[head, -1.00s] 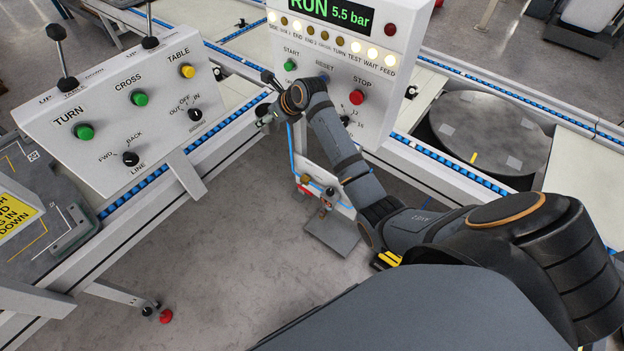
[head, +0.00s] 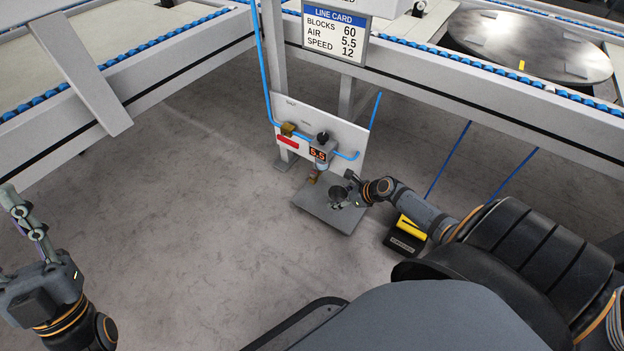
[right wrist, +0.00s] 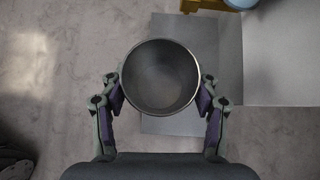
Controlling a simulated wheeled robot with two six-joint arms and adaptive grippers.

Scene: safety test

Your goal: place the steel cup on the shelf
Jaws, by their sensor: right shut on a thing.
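The steel cup (right wrist: 160,78) is round and open at the top. In the right wrist view it sits between both fingers of my right gripper (right wrist: 160,92), which is shut on its sides. In the head view the cup (head: 338,198) is small and dark, at the tip of my right gripper (head: 351,190). It appears over the low grey shelf plate (head: 322,214); whether it touches the plate I cannot tell. The plate (right wrist: 228,62) also shows under and beside the cup in the wrist view. My left gripper (head: 28,222) is at the left edge, away from everything; its jaw opening is unclear.
A white panel (head: 300,118) with a regulator (head: 320,150) and blue air hose stands behind the plate. A yellow and black pedal-like object (head: 408,232) is on the floor to its right. Conveyor rails (head: 470,88) run above. The floor (head: 190,220) at left is clear.

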